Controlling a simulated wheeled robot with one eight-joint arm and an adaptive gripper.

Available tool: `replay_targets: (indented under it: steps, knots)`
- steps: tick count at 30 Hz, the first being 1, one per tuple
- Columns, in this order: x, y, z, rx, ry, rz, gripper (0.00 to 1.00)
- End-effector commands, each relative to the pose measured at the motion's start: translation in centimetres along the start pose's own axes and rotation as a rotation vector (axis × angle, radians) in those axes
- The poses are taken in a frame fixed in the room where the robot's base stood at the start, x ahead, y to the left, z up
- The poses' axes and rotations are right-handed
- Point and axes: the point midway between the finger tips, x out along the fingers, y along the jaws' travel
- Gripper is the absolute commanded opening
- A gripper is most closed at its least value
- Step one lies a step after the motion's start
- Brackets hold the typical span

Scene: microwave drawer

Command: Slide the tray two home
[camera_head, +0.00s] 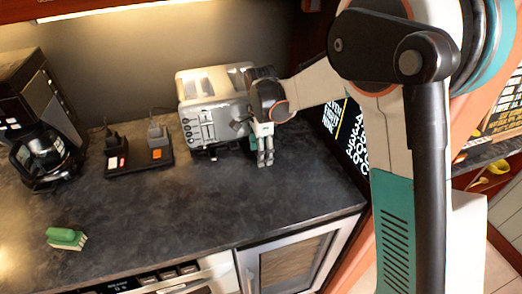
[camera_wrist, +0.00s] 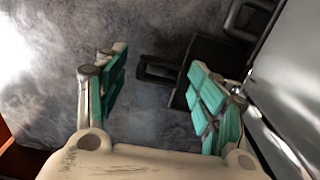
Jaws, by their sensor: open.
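A silver toaster (camera_head: 213,108) stands at the back of the dark counter. In the wrist view its metal side (camera_wrist: 293,65) fills the right. A flat dark tray (camera_wrist: 205,55) sticks out from it low over the counter, with a small loop handle (camera_wrist: 157,68) at its outer end. I take this for tray two; no label shows. My gripper (camera_head: 265,163) points down at the toaster's right front, and it also shows in the wrist view (camera_wrist: 158,82). Its teal-padded fingers are apart, with the handle showing between and beyond them. No contact is clear. The right finger partly hides the tray.
Another dark loop (camera_wrist: 245,18) projects from the toaster near the tray. A coffee maker (camera_head: 45,140), a black double-switch unit (camera_head: 138,157) and a green brush (camera_head: 67,238) are to the left. A dark lettered panel (camera_head: 347,130) stands right of my gripper.

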Motion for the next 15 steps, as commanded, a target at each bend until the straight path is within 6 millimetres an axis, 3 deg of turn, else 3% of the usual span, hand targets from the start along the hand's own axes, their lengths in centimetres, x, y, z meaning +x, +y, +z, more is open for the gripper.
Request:
replay_targets:
  steps: [15]
  knots:
    - [-0.5,1.5,-0.7,0.001,0.000,-0.001,0.65]
